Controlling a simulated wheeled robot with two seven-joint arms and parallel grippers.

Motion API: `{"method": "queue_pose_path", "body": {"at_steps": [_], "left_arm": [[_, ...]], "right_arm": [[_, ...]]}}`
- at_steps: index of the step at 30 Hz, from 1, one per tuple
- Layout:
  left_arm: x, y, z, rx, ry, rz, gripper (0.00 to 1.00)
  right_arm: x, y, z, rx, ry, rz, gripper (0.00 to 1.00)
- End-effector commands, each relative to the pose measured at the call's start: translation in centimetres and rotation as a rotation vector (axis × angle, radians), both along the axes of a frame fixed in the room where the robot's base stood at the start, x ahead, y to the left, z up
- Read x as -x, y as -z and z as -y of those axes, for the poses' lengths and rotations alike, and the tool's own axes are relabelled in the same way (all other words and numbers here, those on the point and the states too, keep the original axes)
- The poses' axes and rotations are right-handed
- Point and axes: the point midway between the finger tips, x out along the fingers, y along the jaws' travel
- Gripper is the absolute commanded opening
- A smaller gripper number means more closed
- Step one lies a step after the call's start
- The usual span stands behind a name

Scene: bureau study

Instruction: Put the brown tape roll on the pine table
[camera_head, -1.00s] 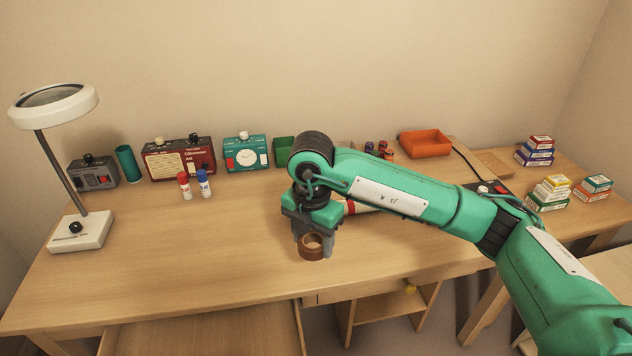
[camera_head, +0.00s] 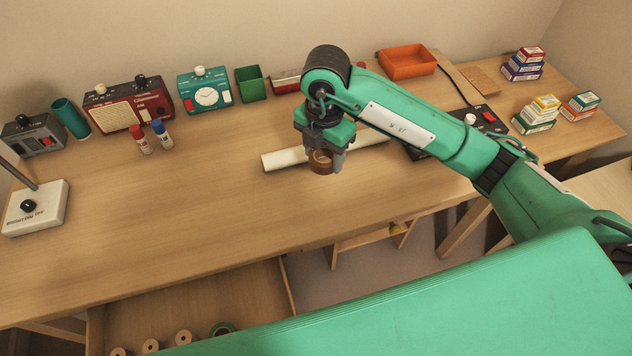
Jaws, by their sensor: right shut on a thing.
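The brown tape roll (camera_head: 321,168) is a small brown ring, held between the fingers of my right gripper (camera_head: 322,160). The gripper points down and is shut on the roll. Both appear above the large wooden desk (camera_head: 215,210), in front of a white tube (camera_head: 284,159). The height of the roll over the desktop is hard to judge. A pale wooden surface (camera_head: 590,178) shows in part at the right edge, and another wooden top carries small boxes at the back right. I cannot tell which surface is the pine table. My left gripper is out of view.
Red and blue bottles (camera_head: 152,138) stand at left. An open drawer (camera_head: 235,290) holds several rolls. The desk's front middle is clear.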

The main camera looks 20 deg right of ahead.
Motion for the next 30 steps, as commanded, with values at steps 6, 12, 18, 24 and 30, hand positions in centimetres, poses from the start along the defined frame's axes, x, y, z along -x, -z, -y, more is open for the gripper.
{"method": "queue_pose_path", "body": {"at_steps": [6,12,18,24,30], "left_arm": [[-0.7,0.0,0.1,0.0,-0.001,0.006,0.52],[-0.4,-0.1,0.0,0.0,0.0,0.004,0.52],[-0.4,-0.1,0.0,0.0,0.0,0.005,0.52],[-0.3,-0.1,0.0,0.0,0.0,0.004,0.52],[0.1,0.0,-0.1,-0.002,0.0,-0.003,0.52]], "right_arm": [[0.1,5.1,0.0,0.001,0.002,-0.007,0.34],[0.0,9.1,0.0,0.002,0.001,-0.002,0.34],[-0.1,10.3,0.0,-0.001,0.0,0.001,0.34],[0.0,11.9,0.1,0.002,0.001,-0.002,0.34],[0.0,14.5,0.0,0.001,0.0,0.0,0.34]]}}
